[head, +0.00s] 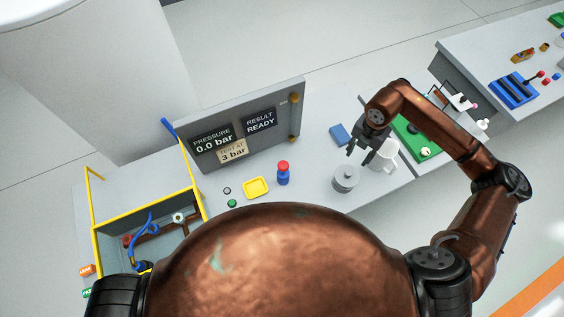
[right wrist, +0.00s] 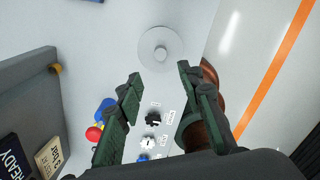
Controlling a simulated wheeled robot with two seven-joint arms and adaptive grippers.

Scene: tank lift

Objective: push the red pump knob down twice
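The red pump knob (head: 283,166) sits on top of a small upright blue body (head: 283,179) on the grey bench, in front of the display panel. In the right wrist view a red part (right wrist: 93,133) with blue beside it shows at the lower left, partly behind a finger; it looks like the same pump. My right gripper (head: 359,155) is above the bench, well to the right of the knob and apart from it. Its fingers (right wrist: 160,73) are spread with nothing between them. My left gripper is in neither view.
The panel (head: 250,125) reads 0.0 bar and READY. A yellow tray (head: 256,188) and a green button (head: 232,203) lie left of the pump. A grey lidded canister (head: 345,178) and a white mug (head: 385,157) stand near my right gripper, with a blue block (head: 340,134) behind.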

